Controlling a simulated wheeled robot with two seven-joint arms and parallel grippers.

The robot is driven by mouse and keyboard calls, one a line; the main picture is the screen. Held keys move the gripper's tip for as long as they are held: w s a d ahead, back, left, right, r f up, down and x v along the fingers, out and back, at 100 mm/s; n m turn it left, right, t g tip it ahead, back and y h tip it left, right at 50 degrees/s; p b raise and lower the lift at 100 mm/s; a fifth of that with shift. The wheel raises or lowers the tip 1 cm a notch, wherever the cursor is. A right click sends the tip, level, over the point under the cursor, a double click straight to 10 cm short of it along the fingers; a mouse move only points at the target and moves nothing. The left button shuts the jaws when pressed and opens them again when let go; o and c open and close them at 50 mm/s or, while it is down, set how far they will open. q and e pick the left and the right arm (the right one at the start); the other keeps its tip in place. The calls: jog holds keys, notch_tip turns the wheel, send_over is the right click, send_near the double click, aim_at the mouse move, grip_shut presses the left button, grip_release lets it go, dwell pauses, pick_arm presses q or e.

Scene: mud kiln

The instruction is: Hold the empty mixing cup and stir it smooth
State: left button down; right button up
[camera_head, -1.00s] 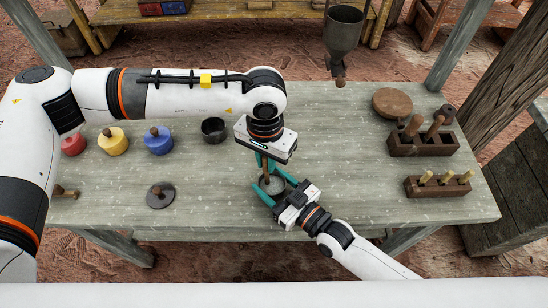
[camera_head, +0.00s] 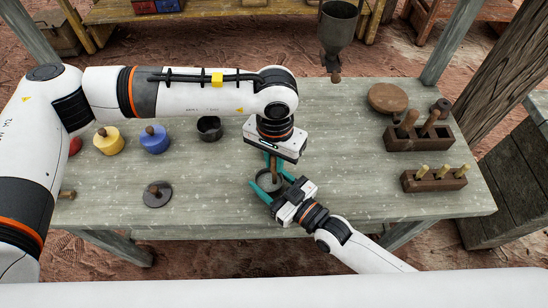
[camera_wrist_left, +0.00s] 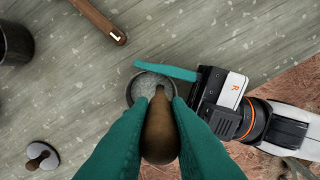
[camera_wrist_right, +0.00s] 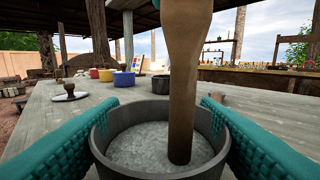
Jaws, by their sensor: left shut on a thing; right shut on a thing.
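The mixing cup (camera_wrist_right: 110,126) is dark grey and round, and stands upright low over the table, with a pale grey, speckled mass inside. My right gripper (camera_head: 270,183) is shut around the cup, one teal finger on each side. My left gripper (camera_head: 273,160) is above the cup, pointing down, and is shut on a brown wooden stirrer (camera_wrist_left: 160,132). In the right wrist view the stirrer (camera_wrist_right: 183,90) goes down into the grey mass, right of the cup's middle. The stirrer's lower end is hidden in the mass.
On the table (camera_head: 335,190) are a dark pot (camera_head: 209,129), yellow (camera_head: 107,141) and blue (camera_head: 154,140) pots, a dark lid (camera_head: 157,194) and two wooden tool racks (camera_head: 418,139) (camera_head: 434,181) at right. A brown stick (camera_wrist_left: 98,18) lies beyond the cup. A funnel (camera_head: 341,28) hangs behind.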

pick_arm(q)
jog(key=shift+r, duration=4.25)
pick_arm(e)
jog(key=o, duration=1.1)
jog(key=shift+o, duration=0.2)
jog(key=v, duration=1.2)
